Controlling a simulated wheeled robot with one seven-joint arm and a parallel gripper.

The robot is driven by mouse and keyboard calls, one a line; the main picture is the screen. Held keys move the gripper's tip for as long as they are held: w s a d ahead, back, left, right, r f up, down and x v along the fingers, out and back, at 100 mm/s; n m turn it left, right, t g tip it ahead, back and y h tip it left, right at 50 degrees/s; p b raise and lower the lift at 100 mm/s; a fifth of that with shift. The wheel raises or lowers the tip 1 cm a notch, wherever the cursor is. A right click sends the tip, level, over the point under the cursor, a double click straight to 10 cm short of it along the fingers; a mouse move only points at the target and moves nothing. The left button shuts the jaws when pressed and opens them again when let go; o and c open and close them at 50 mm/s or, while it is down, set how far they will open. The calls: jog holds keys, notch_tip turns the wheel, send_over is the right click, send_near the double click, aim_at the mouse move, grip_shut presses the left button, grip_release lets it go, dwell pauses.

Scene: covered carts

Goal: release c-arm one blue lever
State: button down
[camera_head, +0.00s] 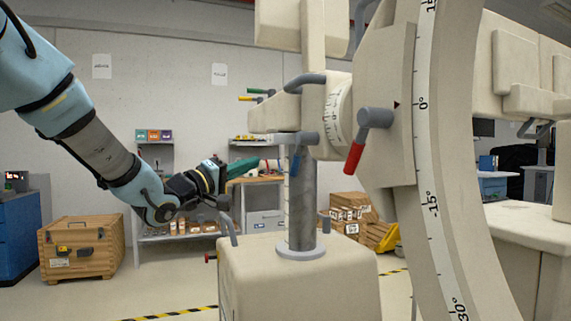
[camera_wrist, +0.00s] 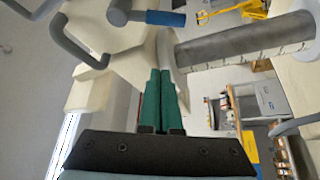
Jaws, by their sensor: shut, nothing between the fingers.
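The covered C-arm cart (camera_head: 300,270) stands in the middle of the head view, with a grey column rising from it. The blue lever (camera_head: 296,160) hangs down from a grey knob at the top of the column. It also shows at the top of the wrist view (camera_wrist: 166,18). My gripper (camera_head: 257,161) has green fingers and is to the left of the blue lever, apart from it. In the wrist view the fingers (camera_wrist: 160,72) are together with nothing between them, and the lever lies beyond their tips.
A red lever (camera_head: 355,157) hangs from a knob beside the large curved arm (camera_head: 430,160) with its angle scale. Green (camera_head: 257,91) and yellow (camera_head: 248,98) levers stick out at upper left. A wooden crate (camera_head: 80,248) and shelves stand behind.

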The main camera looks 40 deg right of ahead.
jog(key=s+d+p, duration=0.2)
jog(key=d, duration=0.7)
jog(key=shift+s+r, duration=0.2)
jog(key=shift+r, duration=0.1)
jog(key=shift+d+p, duration=0.1)
jog(key=shift+p, duration=0.25)
jog(key=shift+s+n, duration=0.15)
jog(key=shift+n, duration=0.15)
